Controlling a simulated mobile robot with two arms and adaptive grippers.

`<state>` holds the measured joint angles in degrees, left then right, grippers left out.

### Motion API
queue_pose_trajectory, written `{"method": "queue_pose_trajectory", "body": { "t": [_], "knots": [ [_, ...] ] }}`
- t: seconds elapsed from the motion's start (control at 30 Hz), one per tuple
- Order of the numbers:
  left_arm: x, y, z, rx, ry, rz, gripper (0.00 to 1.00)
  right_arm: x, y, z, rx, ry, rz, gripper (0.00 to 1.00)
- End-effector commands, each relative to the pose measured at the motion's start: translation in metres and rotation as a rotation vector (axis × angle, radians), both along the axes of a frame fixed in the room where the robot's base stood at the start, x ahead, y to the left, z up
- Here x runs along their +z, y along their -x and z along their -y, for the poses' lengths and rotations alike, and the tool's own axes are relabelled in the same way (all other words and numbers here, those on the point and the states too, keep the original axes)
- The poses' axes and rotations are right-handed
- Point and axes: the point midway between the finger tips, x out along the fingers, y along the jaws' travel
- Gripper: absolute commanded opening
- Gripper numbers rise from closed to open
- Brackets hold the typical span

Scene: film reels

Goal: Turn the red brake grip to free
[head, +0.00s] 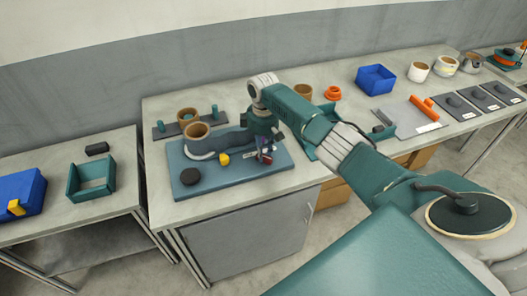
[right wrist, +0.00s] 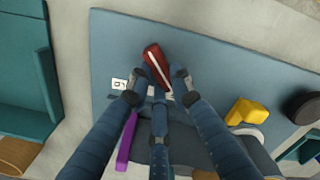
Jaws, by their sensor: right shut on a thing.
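The red brake grip (right wrist: 157,65), a short red bar with a white stripe along it, sits on a blue-grey base plate (right wrist: 225,65) in the right wrist view. It lies at a slant between the fingertips of my right gripper (right wrist: 158,84), which is shut on it. In the head view my right gripper (head: 265,144) reaches down over the right part of the base plate (head: 235,179) and hides most of the grip. Small white labels (right wrist: 119,84) show beside the grip; one is partly covered by the fingers. My left gripper is not in view.
A yellow block (head: 222,158), a black disc (head: 190,176) and a tan-topped cylinder (head: 197,134) are on the plate. A purple piece (right wrist: 127,138) is close beside my fingers. A blue bin (head: 376,79) and an orange part (head: 333,93) stand farther right.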

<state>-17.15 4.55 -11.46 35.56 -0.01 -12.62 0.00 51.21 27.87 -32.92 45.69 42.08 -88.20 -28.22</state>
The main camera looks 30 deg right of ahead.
Motion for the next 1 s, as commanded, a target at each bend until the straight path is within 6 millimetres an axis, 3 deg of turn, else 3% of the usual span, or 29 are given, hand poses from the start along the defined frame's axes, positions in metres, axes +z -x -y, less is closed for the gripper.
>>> {"method": "queue_pose_trajectory", "body": {
  "t": [0.67,0.7,0.77,1.0],
  "knots": [
    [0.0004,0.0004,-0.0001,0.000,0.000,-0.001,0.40,0.0017,-0.0015,0.0003,0.057,0.001,0.004,0.00],
    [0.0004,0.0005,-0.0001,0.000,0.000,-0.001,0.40,0.0017,-0.0015,0.0003,0.057,0.002,0.005,0.28],
    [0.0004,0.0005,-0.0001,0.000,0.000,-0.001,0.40,0.0015,-0.0014,0.0003,0.057,0.001,0.004,0.40],
    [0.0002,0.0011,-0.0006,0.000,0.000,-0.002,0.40,0.0007,-0.0007,0.0000,0.056,0.001,0.002,0.40]
  ]
}}
